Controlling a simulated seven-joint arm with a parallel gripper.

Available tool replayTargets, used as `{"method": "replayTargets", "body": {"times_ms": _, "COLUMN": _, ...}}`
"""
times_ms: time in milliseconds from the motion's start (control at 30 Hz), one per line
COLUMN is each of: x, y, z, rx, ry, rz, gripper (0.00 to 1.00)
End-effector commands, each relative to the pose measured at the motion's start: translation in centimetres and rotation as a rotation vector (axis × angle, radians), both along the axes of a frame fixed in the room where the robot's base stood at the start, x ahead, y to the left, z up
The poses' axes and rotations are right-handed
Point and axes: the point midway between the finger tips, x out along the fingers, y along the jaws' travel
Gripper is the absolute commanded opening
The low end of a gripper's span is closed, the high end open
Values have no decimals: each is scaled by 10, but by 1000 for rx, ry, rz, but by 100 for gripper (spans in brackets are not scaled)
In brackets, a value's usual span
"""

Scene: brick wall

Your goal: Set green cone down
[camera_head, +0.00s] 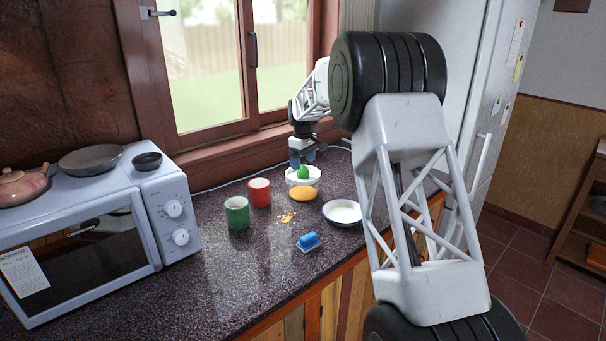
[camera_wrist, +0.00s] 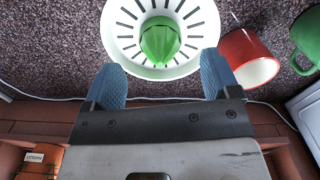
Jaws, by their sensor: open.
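The green cone (camera_head: 303,172) is ribbed and sits in the middle of a white slotted dish (camera_head: 313,181) on the counter near the window. In the wrist view the cone (camera_wrist: 160,42) stands point toward the camera at the centre of the white dish (camera_wrist: 112,22), inside its rim. My gripper (camera_wrist: 161,76) is open, its two blue fingers spread wide near the dish's lower rim with nothing between them. In the head view my gripper (camera_head: 302,160) is just above and behind the cone. Whether a finger touches the dish cannot be told.
A red mug (camera_head: 259,193) and a green mug (camera_head: 237,213) stand left of the dish. A microwave (camera_head: 95,240) fills the left.

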Motion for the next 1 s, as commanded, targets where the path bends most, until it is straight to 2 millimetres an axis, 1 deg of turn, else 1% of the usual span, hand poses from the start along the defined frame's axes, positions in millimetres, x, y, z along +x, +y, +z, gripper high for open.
{"method": "replayTargets", "body": {"times_ms": 233, "x": 1, "y": 3, "z": -29, "rx": -1, "ry": 2, "rz": 0, "gripper": 82}}
{"method": "replayTargets", "body": {"times_ms": 400, "x": 1, "y": 3, "z": -41, "rx": 0, "ry": 0, "rz": 0, "gripper": 82}}
{"method": "replayTargets", "body": {"times_ms": 1000, "x": 1, "y": 3, "z": -44, "rx": 0, "ry": 0, "rz": 0, "gripper": 82}}
